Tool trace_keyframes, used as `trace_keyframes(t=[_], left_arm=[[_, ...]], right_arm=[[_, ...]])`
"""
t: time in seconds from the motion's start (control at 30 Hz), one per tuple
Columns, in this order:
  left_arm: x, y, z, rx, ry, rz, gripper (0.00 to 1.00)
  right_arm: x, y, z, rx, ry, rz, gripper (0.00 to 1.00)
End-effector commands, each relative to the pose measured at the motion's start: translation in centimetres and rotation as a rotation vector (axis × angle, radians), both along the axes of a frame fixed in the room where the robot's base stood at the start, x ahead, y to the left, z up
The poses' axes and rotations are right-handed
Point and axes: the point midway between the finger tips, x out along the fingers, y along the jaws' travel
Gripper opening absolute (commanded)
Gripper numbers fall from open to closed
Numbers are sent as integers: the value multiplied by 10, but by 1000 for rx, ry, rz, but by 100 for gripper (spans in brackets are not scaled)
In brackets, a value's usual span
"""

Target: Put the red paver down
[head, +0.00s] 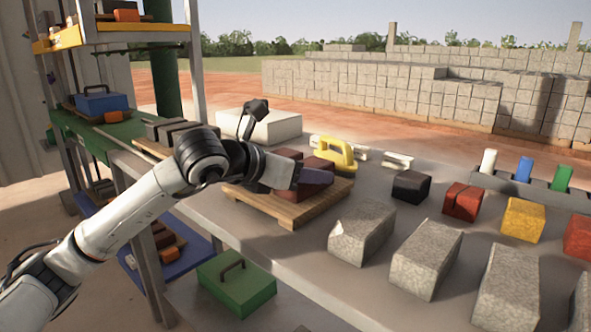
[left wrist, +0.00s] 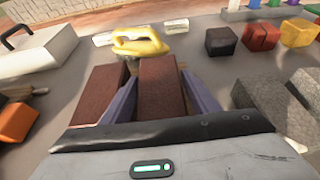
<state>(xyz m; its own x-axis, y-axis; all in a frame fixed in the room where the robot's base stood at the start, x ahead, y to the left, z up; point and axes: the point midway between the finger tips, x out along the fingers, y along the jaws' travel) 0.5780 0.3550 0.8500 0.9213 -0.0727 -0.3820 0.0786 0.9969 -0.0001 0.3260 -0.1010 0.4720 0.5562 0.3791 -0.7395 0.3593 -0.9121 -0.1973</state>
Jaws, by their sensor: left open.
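My left gripper (head: 308,179) is low over a wooden pallet (head: 289,212) on the grey table. In the left wrist view its two purple fingers (left wrist: 160,82) are open, one on each side of a dark red paver (left wrist: 161,92). A gap shows at the right finger; contact at the left one is unclear. A second dark red paver (left wrist: 101,92) lies to the left, just outside the left finger. In the head view the pavers (head: 319,163) are partly hidden by the gripper and appear to rest on the pallet. My right gripper is not in view.
A yellow handled tool (head: 334,153) stands just behind the pallet. Black (head: 411,187), red (head: 463,201) and yellow (head: 523,219) blocks and several grey stone blocks (head: 362,233) fill the right. A shelf (head: 115,135) stands left.

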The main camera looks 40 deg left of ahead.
Motion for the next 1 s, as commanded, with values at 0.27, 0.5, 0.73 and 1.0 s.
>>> trace_keyframes(t=[0.27, 0.5, 0.73, 1.0], left_arm=[[-38, 5, 14, 5, 1, 2, 55], [-75, 7, 29, 2, 1, 1, 55], [-100, 7, 42, -1, -1, -1, 55], [-111, 9, 47, 1, 0, 0, 55]], right_arm=[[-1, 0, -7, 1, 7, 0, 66], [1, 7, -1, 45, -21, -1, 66], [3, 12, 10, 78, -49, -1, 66], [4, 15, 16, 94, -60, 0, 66]])
